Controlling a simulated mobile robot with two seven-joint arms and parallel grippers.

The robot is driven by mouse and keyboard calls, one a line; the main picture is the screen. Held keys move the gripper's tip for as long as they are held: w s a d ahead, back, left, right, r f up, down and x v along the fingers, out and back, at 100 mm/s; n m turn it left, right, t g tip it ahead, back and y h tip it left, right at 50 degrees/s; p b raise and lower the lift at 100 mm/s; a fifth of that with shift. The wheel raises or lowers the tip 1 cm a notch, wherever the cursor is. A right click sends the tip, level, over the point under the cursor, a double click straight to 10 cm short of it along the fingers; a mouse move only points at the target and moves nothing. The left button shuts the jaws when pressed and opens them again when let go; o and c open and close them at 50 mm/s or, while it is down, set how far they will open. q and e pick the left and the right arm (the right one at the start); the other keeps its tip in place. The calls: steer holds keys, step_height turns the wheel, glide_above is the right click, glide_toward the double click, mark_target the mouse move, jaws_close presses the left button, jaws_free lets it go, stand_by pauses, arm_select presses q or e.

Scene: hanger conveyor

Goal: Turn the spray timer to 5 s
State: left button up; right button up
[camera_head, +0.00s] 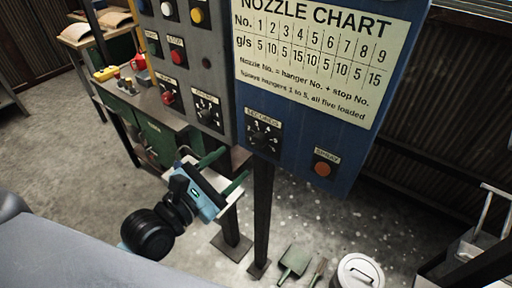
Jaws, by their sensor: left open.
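The spray timer is a dark knob (262,138) under a "SECONDS" label, low on the left of the blue panel (300,128). Numbers ring the knob, but its setting is too small to read. My left gripper (222,170) is open, with two green fingers apart. It is below and to the left of the timer in the picture and holds nothing. My right gripper is not in view.
An orange spray button (322,169) sits right of the timer. A grey panel (190,65) with knobs and coloured buttons stands to the left. Posts stand below the panels. A dustpan (294,261) and a lidded bin (358,272) are on the floor.

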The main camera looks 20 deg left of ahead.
mark_target(256, 143)
arm_select(q)
steer(key=p+x, duration=0.1)
steer(key=x, duration=0.5)
steer(key=shift+w+d+r, duration=0.1)
steer(key=shift+x, duration=0.8)
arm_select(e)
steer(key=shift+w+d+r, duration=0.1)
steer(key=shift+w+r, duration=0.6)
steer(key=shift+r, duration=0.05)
arm_select(q)
steer(key=c, duration=1)
steer(key=shift+m, duration=0.3)
